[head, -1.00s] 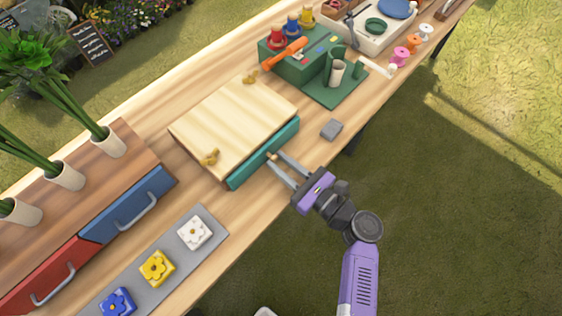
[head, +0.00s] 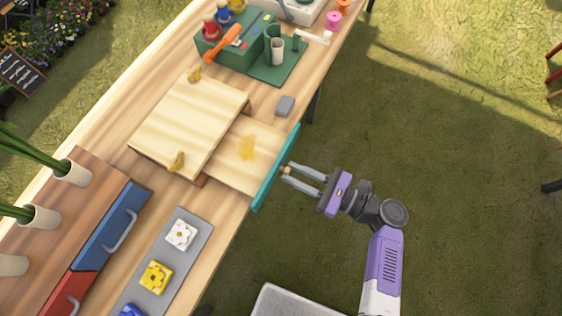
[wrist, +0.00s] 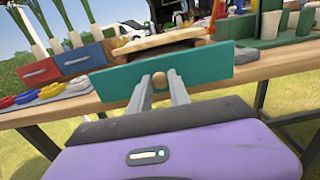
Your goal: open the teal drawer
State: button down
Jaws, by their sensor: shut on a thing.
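The teal drawer (head: 276,168) is pulled well out of its light wooden box (head: 190,122), past the table's front edge. Its pale inside shows, with an orange-yellow patch or piece (head: 246,147) in it that I cannot make out. My gripper (head: 287,170) is in front of the teal face, its fingers shut on the round wooden knob. The wrist view shows the teal face (wrist: 205,68) straight ahead and the knob (wrist: 160,79) between the two fingertips.
A red and blue drawer unit (head: 110,228) with potted stems is at left. A grey tray (head: 186,240) holds flower blocks. A green stand (head: 235,48) is behind, and a grey block (head: 285,106) lies right of the box. Grass is open at right.

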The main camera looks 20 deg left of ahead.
jog(key=shift+d, duration=0.3)
jog(key=c, duration=1.2)
grip_release()
jog(key=shift+c, duration=0.2)
jog(key=d+b, duration=0.1)
jog(key=d, duration=0.6)
jog(key=shift+s+d, duration=0.35)
jog(key=shift+d, duration=0.05)
jog(key=shift+w, duration=0.1)
